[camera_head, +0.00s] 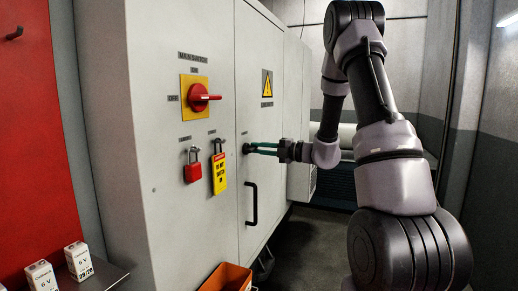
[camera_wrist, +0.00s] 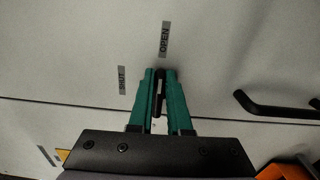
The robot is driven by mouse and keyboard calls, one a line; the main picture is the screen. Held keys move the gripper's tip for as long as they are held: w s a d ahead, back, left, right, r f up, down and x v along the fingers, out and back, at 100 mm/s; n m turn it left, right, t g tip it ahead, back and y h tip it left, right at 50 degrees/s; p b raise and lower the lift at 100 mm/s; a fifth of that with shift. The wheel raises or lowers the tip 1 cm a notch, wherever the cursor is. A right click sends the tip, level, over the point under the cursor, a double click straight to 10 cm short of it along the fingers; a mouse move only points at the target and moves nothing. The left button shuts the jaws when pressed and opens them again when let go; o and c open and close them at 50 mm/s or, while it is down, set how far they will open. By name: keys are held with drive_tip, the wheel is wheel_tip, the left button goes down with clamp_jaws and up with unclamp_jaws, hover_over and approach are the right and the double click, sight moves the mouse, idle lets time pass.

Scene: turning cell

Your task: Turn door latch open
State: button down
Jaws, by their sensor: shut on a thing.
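The door latch is a small black lever (camera_wrist: 159,88) on the pale grey cabinet door (camera_head: 262,50). My gripper (camera_head: 251,148) reaches in from the right, its green fingers at the latch near the door's left edge. In the wrist view my gripper (camera_wrist: 160,74) is shut on the latch, one finger on each side. The lever lies roughly in line with the OPEN label (camera_wrist: 165,38); the SHUT label (camera_wrist: 122,80) is off to the left. The door looks closed. The fingers partly hide the latch.
A black door handle (camera_head: 252,204) sits below the latch. Left of the door are a red main switch (camera_head: 201,97), a red padlock (camera_head: 193,171) and a yellow tag (camera_head: 219,173). An orange bin (camera_head: 226,278) stands low in front. Boxes (camera_head: 78,260) sit at lower left.

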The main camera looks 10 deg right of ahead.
drive_tip(key=shift+f+m, duration=0.1)
drive_tip(key=shift+m, duration=0.2)
drive_tip(key=c, duration=0.9)
unclamp_jaws()
drive_tip(key=shift+o, duration=0.2)
drive_tip(key=v, duration=1.1)
